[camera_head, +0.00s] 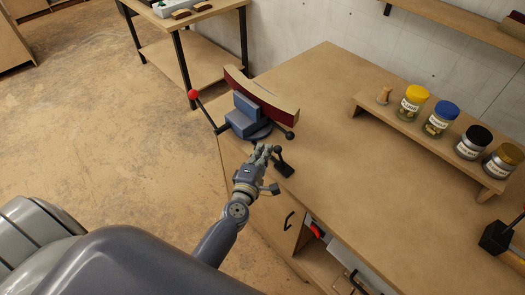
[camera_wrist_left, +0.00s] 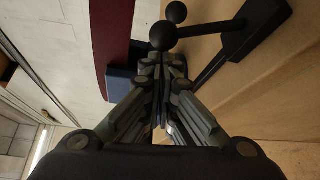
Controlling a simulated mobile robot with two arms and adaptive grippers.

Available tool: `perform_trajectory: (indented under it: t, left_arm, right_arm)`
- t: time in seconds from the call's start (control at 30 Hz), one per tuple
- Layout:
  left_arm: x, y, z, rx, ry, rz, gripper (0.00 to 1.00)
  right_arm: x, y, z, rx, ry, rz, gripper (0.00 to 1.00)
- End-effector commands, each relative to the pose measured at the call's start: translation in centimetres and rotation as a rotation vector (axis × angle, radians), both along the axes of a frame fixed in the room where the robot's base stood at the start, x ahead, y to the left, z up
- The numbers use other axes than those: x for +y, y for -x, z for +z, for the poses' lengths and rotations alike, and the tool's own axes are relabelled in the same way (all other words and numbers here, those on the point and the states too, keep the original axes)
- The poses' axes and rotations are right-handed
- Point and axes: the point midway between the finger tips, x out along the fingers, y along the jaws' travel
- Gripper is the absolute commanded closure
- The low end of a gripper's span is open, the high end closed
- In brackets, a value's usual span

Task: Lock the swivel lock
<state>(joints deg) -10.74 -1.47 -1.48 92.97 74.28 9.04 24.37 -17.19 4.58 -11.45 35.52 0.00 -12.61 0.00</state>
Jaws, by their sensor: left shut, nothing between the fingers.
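The blue vise (camera_head: 247,118) stands at the near left corner of the workbench and holds a curved wood piece (camera_head: 262,96) with a dark red face. A black ball-ended lever (camera_head: 284,168) stands on the bench beside the vise; it may be the swivel lock, but I cannot be sure. In the left wrist view its ball (camera_wrist_left: 163,36) shows just beyond my fingertips. My left gripper (camera_head: 264,153) is shut and empty, between vise and lever; I cannot tell whether it touches the ball. It also shows in the left wrist view (camera_wrist_left: 162,66). My right gripper is out of view.
The vise's red-knobbed handle (camera_head: 193,95) sticks out to the left, and a black ball end (camera_head: 289,135) to the right. A low riser (camera_head: 415,138) holds several jars at the back. The middle of the workbench (camera_head: 345,160) is clear.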

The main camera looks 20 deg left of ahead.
Motion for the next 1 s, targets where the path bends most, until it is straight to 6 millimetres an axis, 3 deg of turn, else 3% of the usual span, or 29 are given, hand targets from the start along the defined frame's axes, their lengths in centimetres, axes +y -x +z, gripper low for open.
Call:
perform_trajectory:
  t: [0.67,1.0]
  left_arm:
    - [-0.7,0.3,0.5,-0.046,-0.110,0.000,1.00]
    - [-1.6,0.7,0.9,-0.107,-0.255,-0.002,1.00]
  right_arm:
    - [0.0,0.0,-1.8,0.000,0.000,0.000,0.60]
    - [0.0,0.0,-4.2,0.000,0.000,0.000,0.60]
